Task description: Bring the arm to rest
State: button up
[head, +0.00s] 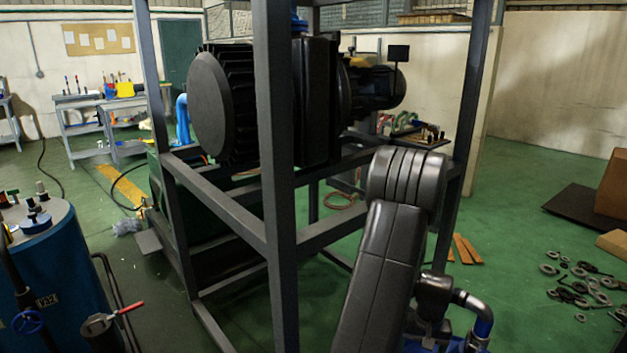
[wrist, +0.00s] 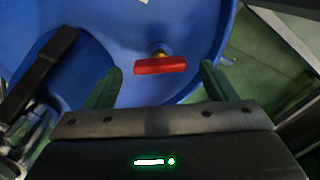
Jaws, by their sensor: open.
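My gripper (wrist: 160,88) shows in the wrist view with its two dark green fingers spread wide apart. It is open and nothing is between the fingers. Beyond the fingertips is a red valve handle (wrist: 160,65) on a short brass stem, fixed to a large blue vessel (wrist: 190,25). The handle appears between the fingers but apart from them. In the head view my black arm (head: 385,265) rises at the lower right, in front of the metal frame. My gripper cannot be made out in the head view.
A grey metal frame (head: 278,200) carrying a large dark motor (head: 225,100) stands close in front. A blue tank (head: 60,275) with a red-handled valve (head: 128,308) is at the lower left. Metal rings (head: 600,283) lie on the green floor at the right.

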jog(key=shift+f, duration=0.9)
